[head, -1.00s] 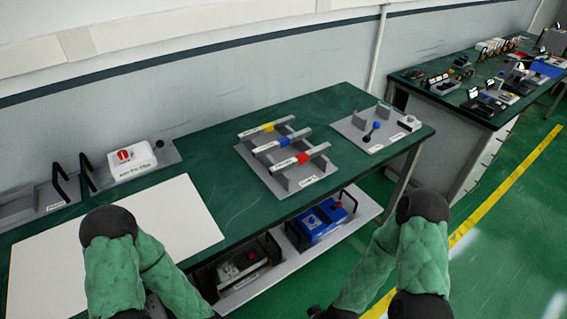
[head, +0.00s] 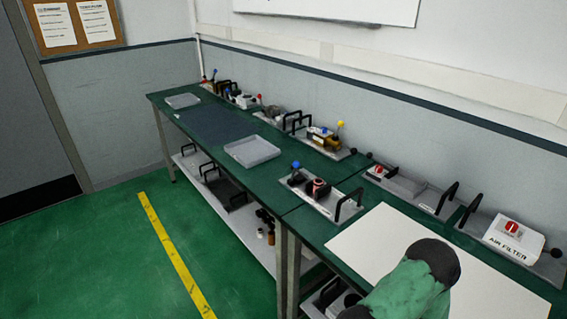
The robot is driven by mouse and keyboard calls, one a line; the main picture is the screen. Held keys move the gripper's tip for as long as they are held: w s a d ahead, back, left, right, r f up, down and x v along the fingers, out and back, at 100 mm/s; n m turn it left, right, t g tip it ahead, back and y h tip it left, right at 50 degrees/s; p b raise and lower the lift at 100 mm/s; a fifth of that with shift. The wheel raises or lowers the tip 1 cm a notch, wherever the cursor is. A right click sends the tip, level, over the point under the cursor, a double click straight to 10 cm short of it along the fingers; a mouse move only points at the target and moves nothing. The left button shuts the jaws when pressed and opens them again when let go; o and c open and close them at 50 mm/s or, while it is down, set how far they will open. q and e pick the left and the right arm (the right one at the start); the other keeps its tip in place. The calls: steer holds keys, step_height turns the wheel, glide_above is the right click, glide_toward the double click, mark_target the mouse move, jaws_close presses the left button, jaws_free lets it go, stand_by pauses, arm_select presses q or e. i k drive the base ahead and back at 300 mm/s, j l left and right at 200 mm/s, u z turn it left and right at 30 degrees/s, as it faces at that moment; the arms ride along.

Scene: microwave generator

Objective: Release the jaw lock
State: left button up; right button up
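No part in the head view can be read with certainty as the jaw lock. A grey fixture plate (head: 317,205) lies on the green bench left of the white sheet. It carries a blue-knobbed lever (head: 296,165), a reddish-brown round part (head: 319,187) and a black handle. Only a green-sleeved arm of mine shows at the lower right, over the white sheet. Neither gripper is in view.
The white sheet (head: 372,240) covers the near bench. A white air filter box (head: 514,238) stands at the right. Grey trays (head: 252,151) and a dark mat (head: 215,121) lie on the far bench. A lower shelf (head: 237,222) holds several items. Green floor is open at left.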

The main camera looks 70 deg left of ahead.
mark_target(296, 164)
steer(key=u, duration=2.45)
